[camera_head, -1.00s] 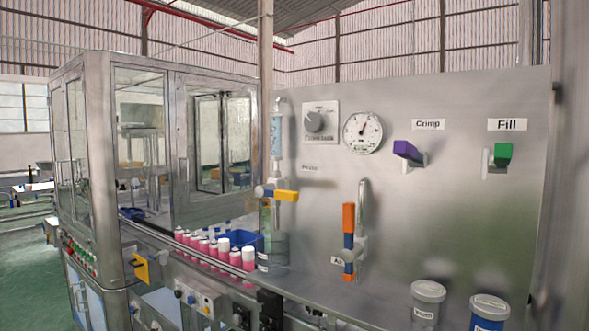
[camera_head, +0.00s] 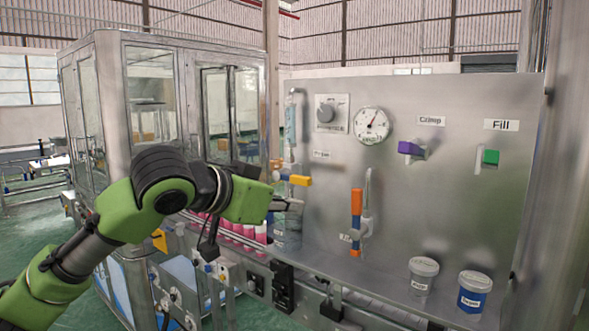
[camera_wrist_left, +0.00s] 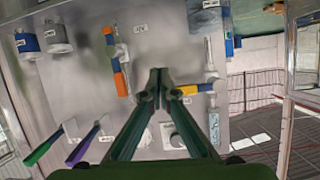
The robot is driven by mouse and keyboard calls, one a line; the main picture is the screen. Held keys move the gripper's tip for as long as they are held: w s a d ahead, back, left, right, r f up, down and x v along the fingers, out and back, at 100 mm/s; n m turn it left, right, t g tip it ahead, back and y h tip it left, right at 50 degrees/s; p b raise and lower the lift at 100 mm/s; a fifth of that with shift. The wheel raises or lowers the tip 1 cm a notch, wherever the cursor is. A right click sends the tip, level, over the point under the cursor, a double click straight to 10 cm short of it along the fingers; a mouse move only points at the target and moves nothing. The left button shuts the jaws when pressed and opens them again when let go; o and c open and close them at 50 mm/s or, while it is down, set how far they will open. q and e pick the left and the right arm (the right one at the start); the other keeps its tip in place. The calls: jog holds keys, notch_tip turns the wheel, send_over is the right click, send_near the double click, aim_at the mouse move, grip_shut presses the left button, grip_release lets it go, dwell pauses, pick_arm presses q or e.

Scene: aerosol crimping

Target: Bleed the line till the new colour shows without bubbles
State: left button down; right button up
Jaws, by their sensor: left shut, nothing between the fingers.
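My left gripper (camera_head: 288,204) is shut and empty in front of the steel panel, just below the yellow valve handle (camera_head: 300,180). In the left wrist view the closed fingertips (camera_wrist_left: 158,74) appear beside the yellow handle (camera_wrist_left: 188,90), with a small gap in the picture. The handle lies level, pointing right. Above it stands a clear sight tube (camera_head: 291,122) with a bluish tint; bubbles are too small to tell. A clear jar (camera_head: 287,232) stands below the valve, partly behind the gripper. A label (camera_head: 321,154) sits right of the tube. My right gripper is not in view.
The panel also carries an orange-handled valve (camera_head: 356,202), purple Crimp lever (camera_head: 410,148), green Fill lever (camera_head: 490,157), grey knob (camera_head: 325,113) and gauge (camera_head: 372,125). Two lidded pots (camera_head: 422,275) (camera_head: 474,291) stand on the ledge. Pink cans (camera_head: 248,232) line the conveyor at left.

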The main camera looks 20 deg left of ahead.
pick_arm(q)
jog(key=s+a+r+n+t, duration=0.1)
jog(key=s+a+r, duration=0.1)
jog(key=r, duration=0.4)
jog(key=s+a+r+n+t, duration=0.1)
jog(key=s+a+r, duration=0.15)
jog(key=r, duration=0.35)
jog(key=p, duration=0.4)
send_over(294, 178)
jog(key=s, duration=0.3)
jog(key=f, duration=0.4)
jog(key=w+f, duration=0.1)
jog(key=f, duration=0.1)
jog(key=shift+d+f, duration=0.15)
jog(key=shift+f, duration=0.1)
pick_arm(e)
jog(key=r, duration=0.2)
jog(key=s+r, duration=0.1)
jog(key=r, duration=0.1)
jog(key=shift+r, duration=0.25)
pick_arm(q)
jog(key=shift+w, duration=0.1)
jog(key=shift+f+m, duration=0.15)
jog(key=shift+m, duration=0.25)
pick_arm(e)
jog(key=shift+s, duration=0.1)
